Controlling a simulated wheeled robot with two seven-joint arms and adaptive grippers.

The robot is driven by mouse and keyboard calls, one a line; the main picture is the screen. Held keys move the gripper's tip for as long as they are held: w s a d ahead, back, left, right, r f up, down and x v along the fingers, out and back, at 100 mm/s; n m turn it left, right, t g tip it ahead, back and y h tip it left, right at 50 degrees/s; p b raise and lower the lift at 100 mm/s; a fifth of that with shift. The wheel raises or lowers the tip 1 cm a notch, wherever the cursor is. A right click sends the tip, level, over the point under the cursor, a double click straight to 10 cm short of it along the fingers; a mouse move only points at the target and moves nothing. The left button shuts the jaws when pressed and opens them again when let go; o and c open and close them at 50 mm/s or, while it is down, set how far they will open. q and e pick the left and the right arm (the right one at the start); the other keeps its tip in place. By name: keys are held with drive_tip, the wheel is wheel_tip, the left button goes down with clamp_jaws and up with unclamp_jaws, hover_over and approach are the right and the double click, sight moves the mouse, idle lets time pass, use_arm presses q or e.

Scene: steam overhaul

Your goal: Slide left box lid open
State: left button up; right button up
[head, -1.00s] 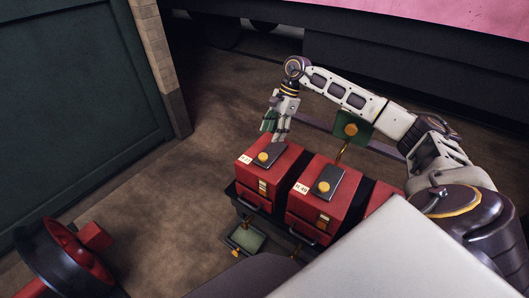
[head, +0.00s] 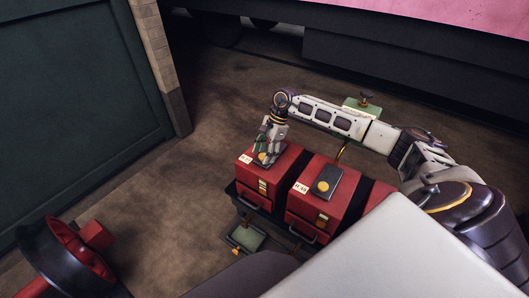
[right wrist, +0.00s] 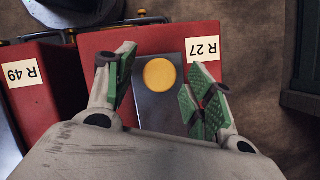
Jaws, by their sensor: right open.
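The left box (head: 259,180) is red, with a label that reads R 27 in the right wrist view (right wrist: 204,47). On its top is a grey lid plate (right wrist: 160,104) with a round yellow knob (right wrist: 160,74). My right gripper (head: 263,158) is above this box in the head view. In the right wrist view its green-padded fingers (right wrist: 163,82) are open, one on each side of the yellow knob. I cannot tell whether they touch the plate. My left gripper is not in view.
A second red box (head: 318,203), labelled R 49 in the right wrist view (right wrist: 23,73), stands to the right with its own dark lid plate (head: 326,181). A green valve-like part (head: 363,107) stands behind. A red and black wheel-like thing (head: 68,256) is at lower left. Floor is clear left of the boxes.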

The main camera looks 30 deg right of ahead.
clamp_jaws()
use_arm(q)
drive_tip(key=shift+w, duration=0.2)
use_arm(e)
drive_tip(key=a, duration=0.1)
drive_tip(key=s+a+b, duration=0.1)
drive_tip(key=a, duration=0.1)
drive_tip(key=s+a, duration=0.1)
drive_tip(key=a, duration=0.1)
drive_tip(key=shift+s+a, duration=0.1)
drive_tip(key=shift+a, duration=0.1)
drive_tip(key=shift+s+a, duration=0.2)
drive_tip(key=shift+a, duration=0.3)
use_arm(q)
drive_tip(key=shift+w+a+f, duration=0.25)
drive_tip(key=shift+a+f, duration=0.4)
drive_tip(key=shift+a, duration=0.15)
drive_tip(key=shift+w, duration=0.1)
